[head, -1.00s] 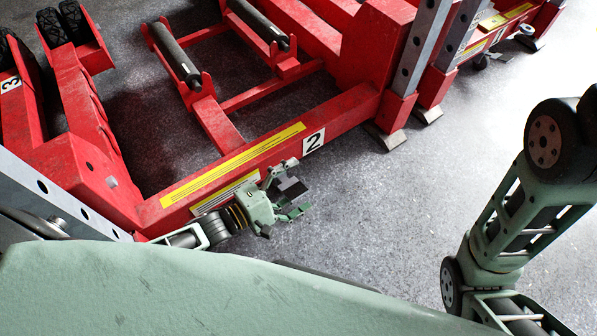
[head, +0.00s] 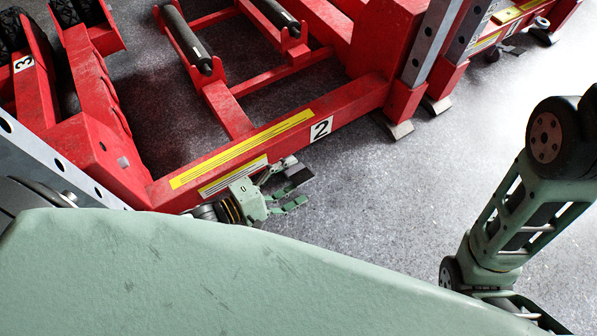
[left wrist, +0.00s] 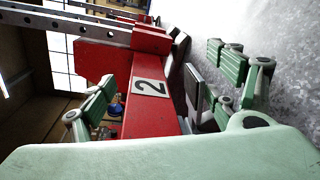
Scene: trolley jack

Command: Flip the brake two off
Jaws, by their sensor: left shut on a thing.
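My left gripper (head: 284,188) is beside the red beam (head: 250,147) that carries the label 2 (head: 321,128). A dark flat plate (head: 301,177), which looks like brake two, lies between its green fingers. In the left wrist view the grey plate (left wrist: 194,86) is close to the right-hand fingers, and the label 2 (left wrist: 150,88) faces the camera. The gripper is closed on the plate, though the finger contact is partly hidden. My right gripper is out of view; only parts of that arm show at the right of the head view.
Red jack frames with dark rollers (head: 187,38) fill the upper left. A grey perforated post (head: 431,40) and flat metal feet (head: 398,128) stand beyond the label. Grey floor (head: 400,215) is clear to the right of the beam.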

